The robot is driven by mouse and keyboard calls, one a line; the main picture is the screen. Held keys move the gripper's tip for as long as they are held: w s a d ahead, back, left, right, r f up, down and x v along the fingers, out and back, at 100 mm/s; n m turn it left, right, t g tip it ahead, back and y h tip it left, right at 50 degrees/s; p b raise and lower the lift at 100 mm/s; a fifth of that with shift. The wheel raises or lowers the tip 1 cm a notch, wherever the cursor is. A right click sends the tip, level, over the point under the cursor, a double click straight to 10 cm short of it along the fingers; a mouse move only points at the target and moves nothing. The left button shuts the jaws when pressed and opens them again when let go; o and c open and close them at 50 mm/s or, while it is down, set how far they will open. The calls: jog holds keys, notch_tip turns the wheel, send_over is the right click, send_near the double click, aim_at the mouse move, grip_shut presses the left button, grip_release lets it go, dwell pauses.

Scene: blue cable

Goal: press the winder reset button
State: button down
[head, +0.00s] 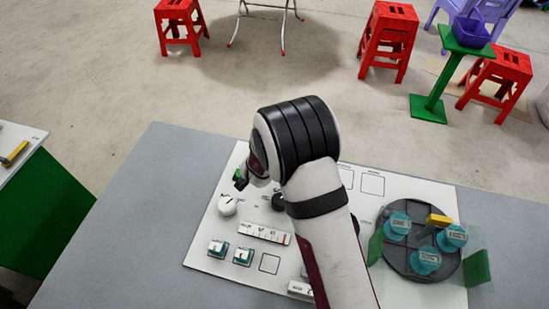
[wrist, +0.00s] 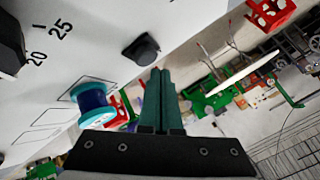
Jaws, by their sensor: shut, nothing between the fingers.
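My gripper (wrist: 160,72) is shut and empty, its green fingers together. In the wrist view the fingertips are just below a small black button-like part (wrist: 141,48) on the white panel. I cannot tell whether they touch it, or whether it is the winder reset button. In the head view my gripper (head: 240,180) is over the panel's upper left part, mostly hidden by my wrist. A spool with blue cable (wrist: 92,97) stands left of my fingers in the wrist view.
A dark round tray (head: 393,262) with several teal spools (head: 426,262) and a yellow block (head: 438,220) is on the right, between green uprights (head: 375,247). A labelled white strip (head: 264,233) lies before the dial. My arm covers the panel's middle. Stools stand beyond the table.

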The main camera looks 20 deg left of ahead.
jog(key=shift+r, duration=2.5)
jog(key=s+d+r+n+g+y, duration=0.25)
jog(key=s+d+r, duration=0.3)
jog(key=r, duration=0.45)
jog(key=s+d+r+g, duration=0.1)
jog(key=s+d+g, duration=0.1)
jog(key=s+d, duration=0.3)
jog(key=s+d+r+g+h, duration=0.1)
jog(key=s+d, duration=0.4)
jog(key=s, duration=0.9)
jog(key=s+d+r+g, duration=0.1)
jog(key=s+d+g, duration=0.3)
jog(key=s, duration=0.5)
jog(key=shift+s+d+h, duration=0.2)
jog(key=shift+d+h, duration=0.15)
jog(key=shift+d, duration=0.25)
